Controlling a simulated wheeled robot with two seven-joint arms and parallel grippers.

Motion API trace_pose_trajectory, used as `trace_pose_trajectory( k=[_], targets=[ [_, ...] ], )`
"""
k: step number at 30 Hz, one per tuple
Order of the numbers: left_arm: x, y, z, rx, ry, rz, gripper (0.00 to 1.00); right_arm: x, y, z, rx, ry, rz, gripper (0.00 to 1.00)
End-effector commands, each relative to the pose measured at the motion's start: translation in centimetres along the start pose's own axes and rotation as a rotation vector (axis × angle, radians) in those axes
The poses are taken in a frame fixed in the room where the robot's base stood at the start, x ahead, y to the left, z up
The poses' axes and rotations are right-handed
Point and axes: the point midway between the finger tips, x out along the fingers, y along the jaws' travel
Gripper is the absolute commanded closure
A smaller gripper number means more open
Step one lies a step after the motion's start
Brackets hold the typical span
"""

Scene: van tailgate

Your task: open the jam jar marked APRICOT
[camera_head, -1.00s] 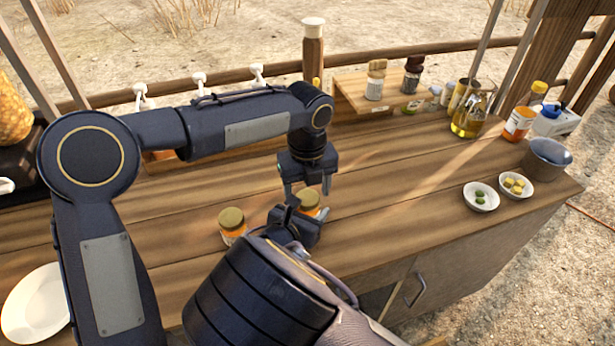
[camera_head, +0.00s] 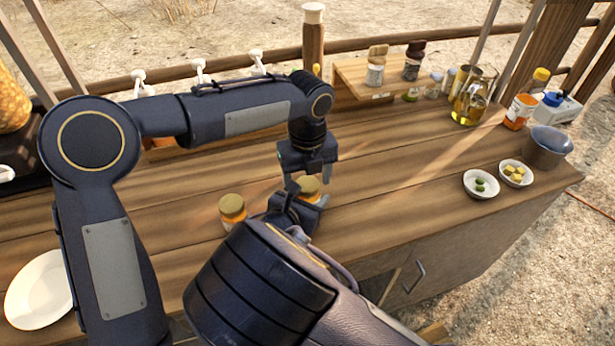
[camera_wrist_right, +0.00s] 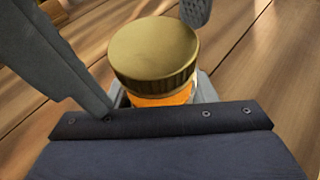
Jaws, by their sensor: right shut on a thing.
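A jam jar with a gold lid and orange contents (camera_wrist_right: 155,55) stands upright in my right gripper (camera_wrist_right: 165,98), which is shut on its body; the jar's lid also shows in the head view (camera_head: 309,187). My left gripper (camera_head: 309,186) points down over this jar. Its fingers are open and spread on either side of the lid, and the lid is still on. A second gold-lidded jar (camera_head: 232,208) stands free to the left on the counter. No label can be read on either jar, so I cannot tell which is marked APRICOT.
The wooden counter (camera_head: 400,170) is clear right of the grippers. Farther right are two small bowls, one with green pieces (camera_head: 480,186) and one with yellow (camera_head: 516,174), and a grey pot (camera_head: 549,148). An oil bottle (camera_head: 468,104) stands behind. A white plate (camera_head: 40,290) lies front left.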

Motion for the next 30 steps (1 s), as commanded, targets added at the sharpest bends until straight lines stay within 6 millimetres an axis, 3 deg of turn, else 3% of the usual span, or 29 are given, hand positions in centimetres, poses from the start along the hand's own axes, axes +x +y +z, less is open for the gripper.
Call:
trace_pose_trajectory(
  k=[7, 15, 22, 27, 30],
  targets=[
    [-0.4, 0.0, 0.0, 0.0, -0.001, -0.001, 0.33, 0.0, 0.0, 0.0, 0.0, 0.0, 0.001, 1.0],
    [-3.8, -0.1, 0.0, 0.0, -0.002, -0.002, 0.33, 0.0, 0.0, 0.0, 0.0, 0.0, 0.0, 1.0],
    [-5.3, -0.1, 0.0, -0.001, -0.002, -0.002, 0.36, 0.0, 0.0, 0.0, 0.0, 0.0, 0.0, 1.0],
    [-7.8, -0.1, 0.0, 0.0, -0.002, -0.002, 0.36, 0.0, 0.0, 0.0, 0.0, 0.0, 0.0, 1.0],
    [-7.2, 0.1, 0.0, 0.0, 0.001, 0.002, 0.36, 0.0, 0.0, 0.0, 0.0, 0.0, 0.0, 1.0]
  ],
)
